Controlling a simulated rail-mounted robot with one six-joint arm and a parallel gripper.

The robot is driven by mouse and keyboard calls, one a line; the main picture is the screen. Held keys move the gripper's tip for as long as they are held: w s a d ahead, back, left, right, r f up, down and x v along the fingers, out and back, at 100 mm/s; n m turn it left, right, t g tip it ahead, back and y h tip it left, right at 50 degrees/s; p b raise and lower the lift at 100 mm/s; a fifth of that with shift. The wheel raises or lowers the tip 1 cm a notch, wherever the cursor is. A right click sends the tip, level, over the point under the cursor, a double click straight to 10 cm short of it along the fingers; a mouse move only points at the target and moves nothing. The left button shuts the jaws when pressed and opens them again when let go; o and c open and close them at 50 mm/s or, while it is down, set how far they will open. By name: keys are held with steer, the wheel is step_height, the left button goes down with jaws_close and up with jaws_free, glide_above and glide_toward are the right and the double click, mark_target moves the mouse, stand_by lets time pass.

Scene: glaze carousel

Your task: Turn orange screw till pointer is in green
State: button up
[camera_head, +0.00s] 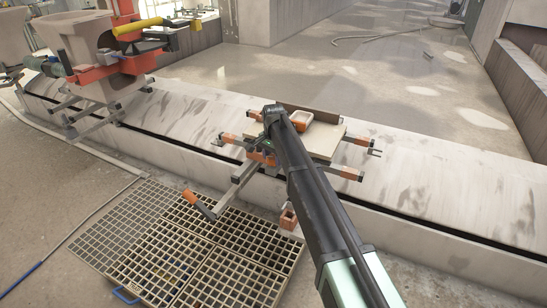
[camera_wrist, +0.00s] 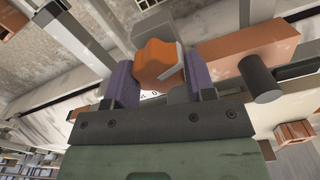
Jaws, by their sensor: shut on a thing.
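The orange screw (camera_wrist: 155,58), a lobed knob, sits between the purple-padded fingers of my gripper (camera_wrist: 160,76) in the wrist view. My gripper is shut on it. A sliver of a pale marked face shows just below the screw, mostly covered by my gripper. I cannot make out the pointer or a green zone in the wrist view. In the head view my dark arm reaches down to the carriage and hides the screw and most of the gripper.
An orange block (camera_wrist: 245,55) and a dark cylinder (camera_wrist: 259,79) stand close on the right in the wrist view. In the head view, a pale board (camera_head: 325,148) lies beside my arm. An orange-gripped lever (camera_head: 199,204) sticks out over the floor grating (camera_head: 150,262).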

mark_target(273, 156)
steer(key=o, duration=0.9)
steer(key=shift+o, duration=0.2)
step_height(273, 156, up, 11)
steer(key=p, duration=1)
steer(key=shift+p, duration=0.4)
steer(key=shift+f, duration=0.1)
